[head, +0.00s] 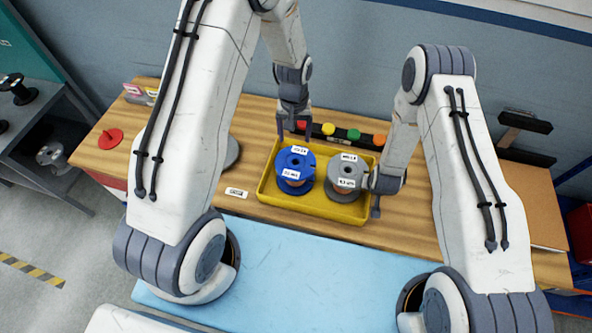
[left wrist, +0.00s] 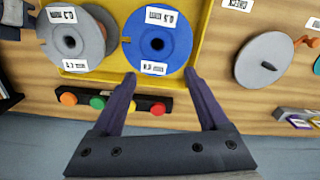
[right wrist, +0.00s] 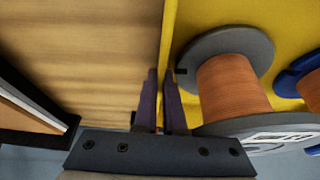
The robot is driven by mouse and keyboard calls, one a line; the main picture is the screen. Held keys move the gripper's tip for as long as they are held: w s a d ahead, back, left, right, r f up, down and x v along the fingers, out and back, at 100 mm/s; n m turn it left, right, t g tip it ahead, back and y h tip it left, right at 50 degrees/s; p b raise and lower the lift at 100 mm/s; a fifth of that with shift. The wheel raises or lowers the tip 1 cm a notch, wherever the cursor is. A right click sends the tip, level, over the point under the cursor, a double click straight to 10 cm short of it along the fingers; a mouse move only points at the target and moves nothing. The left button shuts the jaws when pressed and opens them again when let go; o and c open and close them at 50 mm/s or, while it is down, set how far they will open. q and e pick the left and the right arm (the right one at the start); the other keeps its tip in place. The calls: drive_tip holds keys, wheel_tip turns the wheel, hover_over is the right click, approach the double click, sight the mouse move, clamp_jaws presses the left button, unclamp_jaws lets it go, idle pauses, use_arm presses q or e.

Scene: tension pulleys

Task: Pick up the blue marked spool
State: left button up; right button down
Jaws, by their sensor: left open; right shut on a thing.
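The blue spool (head: 297,162), with white labels, stands in the yellow tray (head: 265,188) beside a grey spool (head: 342,173). My left gripper (head: 294,136) is open and empty, at the far side of the blue spool. In the left wrist view the blue spool (left wrist: 158,40) lies just beyond and between the open fingertips (left wrist: 160,74). My right gripper (head: 376,208) is at the tray's right edge. In the right wrist view its fingers (right wrist: 161,75) are nearly together on the tray's yellow wall (right wrist: 170,30), beside the grey spool (right wrist: 225,55).
A dark strip with coloured knobs (head: 340,136) lies behind the tray. A grey disc (left wrist: 265,62) and a red disc (head: 110,138) are on the wooden table left of the tray. A blue mat (head: 300,265) in front is clear. A cardboard-coloured panel (head: 530,205) is at right.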

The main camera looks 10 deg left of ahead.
use_arm(q)
drive_tip(key=m, duration=1.7)
hover_over(294, 152)
wheel_tip(294, 152, down, 4)
drive_tip(key=shift+s+a+r, duration=0.1)
drive_tip(key=shift+s, duration=0.05)
drive_tip(key=shift+f, duration=3.2)
drive_tip(key=shift+c, duration=0.4)
clamp_jaws()
